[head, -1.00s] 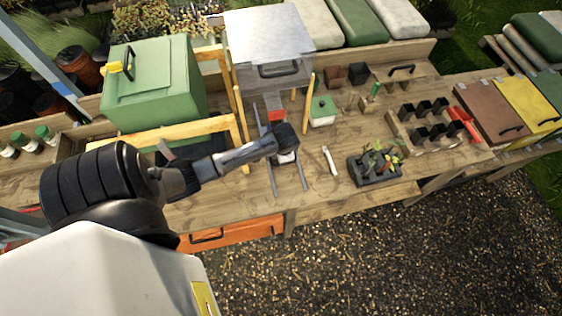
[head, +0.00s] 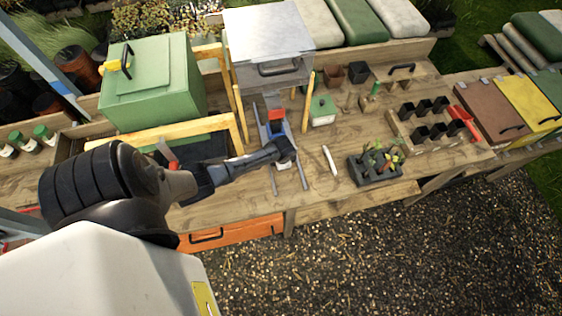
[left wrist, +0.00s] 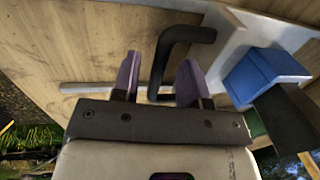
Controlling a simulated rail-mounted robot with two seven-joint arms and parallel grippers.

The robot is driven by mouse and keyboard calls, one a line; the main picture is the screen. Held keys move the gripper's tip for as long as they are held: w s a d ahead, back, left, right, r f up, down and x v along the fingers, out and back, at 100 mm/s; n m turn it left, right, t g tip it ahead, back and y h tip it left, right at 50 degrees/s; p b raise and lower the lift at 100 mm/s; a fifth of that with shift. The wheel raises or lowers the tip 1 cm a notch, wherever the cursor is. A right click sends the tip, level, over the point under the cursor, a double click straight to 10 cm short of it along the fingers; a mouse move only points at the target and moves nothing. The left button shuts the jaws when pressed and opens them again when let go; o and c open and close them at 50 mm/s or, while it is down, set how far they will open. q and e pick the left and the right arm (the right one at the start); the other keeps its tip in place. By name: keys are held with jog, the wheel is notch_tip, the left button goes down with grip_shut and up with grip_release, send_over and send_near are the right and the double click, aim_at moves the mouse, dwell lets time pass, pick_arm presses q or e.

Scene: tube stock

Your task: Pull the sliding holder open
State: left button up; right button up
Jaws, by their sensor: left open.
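The sliding holder shows in the left wrist view as a pale body (left wrist: 232,42) with a black bent handle (left wrist: 180,35) and a blue block (left wrist: 262,72) on it. In the head view its red block (head: 276,115) and blue block (head: 278,127) show above two thin metal rails (head: 302,176). My left gripper (head: 285,152) is at the holder's near end, pointing down, and hides the handle there. In the left wrist view my left gripper (left wrist: 157,74) is open, with one finger on each side of the handle's bar. Contact cannot be told. My right gripper is out of view.
A grey metal box (head: 268,45) stands behind the holder and a green box (head: 152,82) at the left. Wooden posts (head: 308,103) flank the rails. A small green-lidded pot (head: 321,111), a white marker (head: 329,160) and a seedling tray (head: 374,168) are to the right. The near rails are clear.

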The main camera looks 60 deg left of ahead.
pick_arm(q)
grip_shut()
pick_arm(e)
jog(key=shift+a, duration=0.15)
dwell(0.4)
